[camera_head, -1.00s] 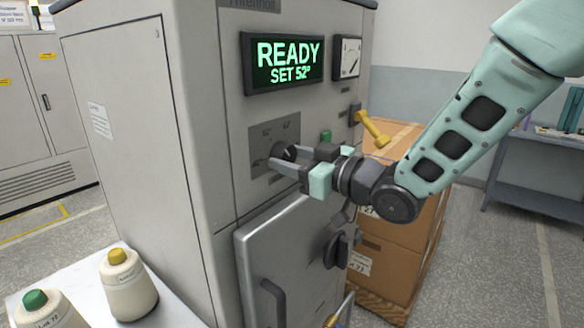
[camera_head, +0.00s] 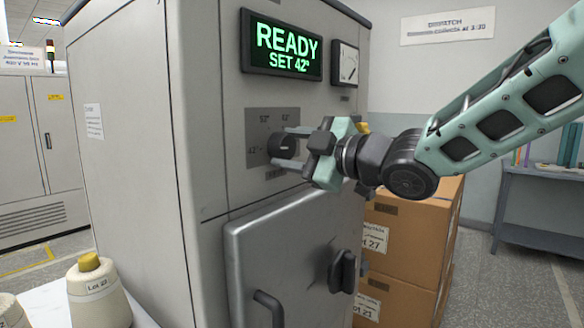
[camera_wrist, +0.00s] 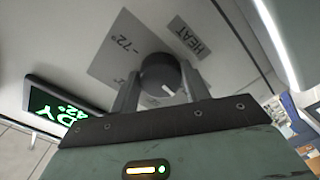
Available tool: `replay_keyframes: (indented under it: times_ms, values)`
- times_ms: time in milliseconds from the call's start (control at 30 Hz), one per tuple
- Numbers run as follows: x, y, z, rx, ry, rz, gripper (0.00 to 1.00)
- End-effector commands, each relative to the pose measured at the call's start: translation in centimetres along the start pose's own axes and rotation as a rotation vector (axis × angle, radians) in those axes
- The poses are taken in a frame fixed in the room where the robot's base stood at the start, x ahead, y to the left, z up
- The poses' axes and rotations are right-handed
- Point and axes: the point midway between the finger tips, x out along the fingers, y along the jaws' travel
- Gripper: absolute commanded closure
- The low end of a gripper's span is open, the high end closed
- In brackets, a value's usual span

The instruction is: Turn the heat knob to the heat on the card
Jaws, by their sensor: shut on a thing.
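The dark round heat knob (camera_head: 283,147) sits on a grey plate (camera_head: 256,122) on the front of the machine, with degree marks around it. My gripper (camera_head: 283,149) is shut on the knob, one finger on each side; the wrist view shows the knob (camera_wrist: 162,72) between both fingers. A plate marked HEAT (camera_wrist: 189,36) and a 72° mark show there too. The display (camera_head: 281,51) reads READY, SET 42°. I cannot make out a card giving a heat; a white paper (camera_head: 94,121) on the machine's side is too small to read.
Below the knob is a closed door (camera_head: 290,235) with a dark handle (camera_head: 343,271). Cardboard boxes (camera_head: 412,246) stand at the right. A yarn cone (camera_head: 98,297) stands at lower left. A gauge (camera_head: 345,63) is beside the display.

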Motion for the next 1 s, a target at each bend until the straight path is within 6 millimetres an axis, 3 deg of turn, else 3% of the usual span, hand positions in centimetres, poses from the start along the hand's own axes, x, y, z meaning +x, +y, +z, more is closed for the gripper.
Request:
replay_keyframes:
  times_ms: [767, 800, 833, 867, 1000]
  values:
    - [0.02, -0.08, -0.02, -0.1, 0.0, -0.003, 0.77]
    - [0.02, -0.08, -0.02, -0.1, 0.0, -0.003, 0.45]
    - [0.02, -0.08, -0.02, -0.1, 0.0, -0.003, 0.37]
    - [0.02, -0.07, -0.02, -0.1, 0.0, -0.003, 0.32]
    - [0.02, -0.04, -0.01, -0.1, 0.0, -0.002, 0.32]
